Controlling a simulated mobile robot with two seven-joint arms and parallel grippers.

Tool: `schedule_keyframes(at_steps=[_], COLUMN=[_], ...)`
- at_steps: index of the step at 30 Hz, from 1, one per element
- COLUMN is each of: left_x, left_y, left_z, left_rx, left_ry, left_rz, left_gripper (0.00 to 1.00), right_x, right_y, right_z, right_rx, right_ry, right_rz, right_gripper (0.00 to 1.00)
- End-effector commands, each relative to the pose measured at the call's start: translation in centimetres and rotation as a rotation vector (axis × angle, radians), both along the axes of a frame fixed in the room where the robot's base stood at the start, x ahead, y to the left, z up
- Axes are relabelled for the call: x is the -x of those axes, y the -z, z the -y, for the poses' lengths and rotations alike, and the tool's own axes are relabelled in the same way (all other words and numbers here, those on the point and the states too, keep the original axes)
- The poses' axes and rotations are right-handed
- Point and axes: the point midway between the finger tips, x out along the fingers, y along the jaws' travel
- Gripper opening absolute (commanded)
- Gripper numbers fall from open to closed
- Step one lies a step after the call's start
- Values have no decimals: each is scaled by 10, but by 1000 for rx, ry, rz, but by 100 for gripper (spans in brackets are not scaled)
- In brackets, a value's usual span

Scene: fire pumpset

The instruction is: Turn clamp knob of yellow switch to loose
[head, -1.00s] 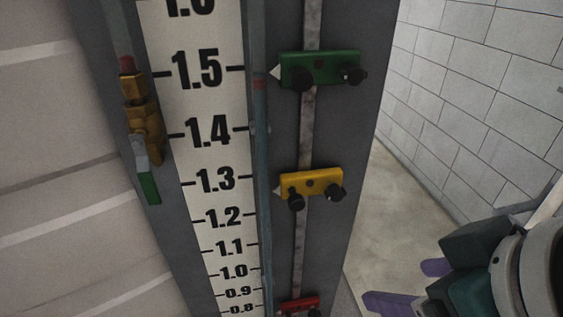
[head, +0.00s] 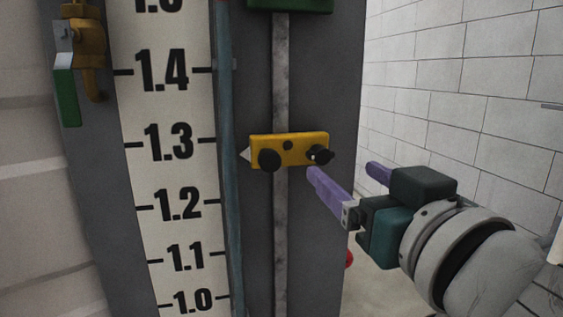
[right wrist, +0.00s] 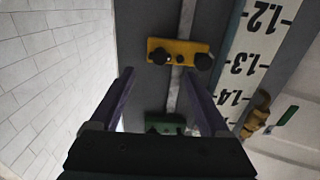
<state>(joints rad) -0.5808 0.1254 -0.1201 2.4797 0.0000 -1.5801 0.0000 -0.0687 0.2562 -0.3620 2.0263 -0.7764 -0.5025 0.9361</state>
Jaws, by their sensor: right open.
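The yellow switch (head: 290,149) is a small block on a vertical rail near the 1.3 mark, with a white pointer on its left side. It carries a large black knob (head: 270,160) at lower left and another black knob (head: 320,154) at right. My right gripper (head: 345,175) is open and empty, with purple fingers. It is just right of and below the yellow switch, one fingertip close to the right knob. In the right wrist view the yellow switch (right wrist: 178,52) lies beyond and between the open fingertips (right wrist: 160,82). My left gripper is not in view.
A green switch (head: 290,4) sits on the rail above. The numbered scale (head: 175,150) runs left of the rail. A brass valve with a green handle (head: 66,97) is at the far left. A white block wall (head: 460,90) stands at right, with free space before it.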

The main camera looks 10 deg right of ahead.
Motion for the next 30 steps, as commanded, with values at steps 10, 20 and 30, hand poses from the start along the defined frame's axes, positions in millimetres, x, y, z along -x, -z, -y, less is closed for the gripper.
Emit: schedule_keyframes(at_steps=[10,20,30], left_x=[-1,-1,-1], left_y=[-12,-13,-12], left_z=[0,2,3], left_rx=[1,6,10], left_ry=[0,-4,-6], left_rz=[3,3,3], left_gripper=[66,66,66], right_x=[-57,-71,-71], right_y=[-1,0,1], right_z=[-2,-3,-2], right_rx=[0,-1,-1], right_ry=[1,0,1], right_rz=[-1,-2,-3], right_gripper=[80,80,60])
